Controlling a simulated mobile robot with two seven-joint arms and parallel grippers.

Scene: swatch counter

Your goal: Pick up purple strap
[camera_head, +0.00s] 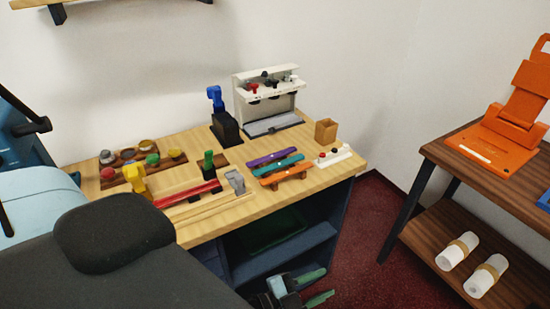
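The purple strap (265,160) lies on the wooden counter (340,177), at the back of a small group of straps. A teal strap (279,165) lies in front of it, and an orange strap (286,175) in front of that, on small wooden supports. My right gripper is not in view.
A white rack (268,84) and a cardboard-coloured box (326,131) stand behind the straps. A white block with knobs (334,155) is to their right, a grey clamp (235,181) to their left. A brown shelf unit (465,172) stands at right. Red floor lies between.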

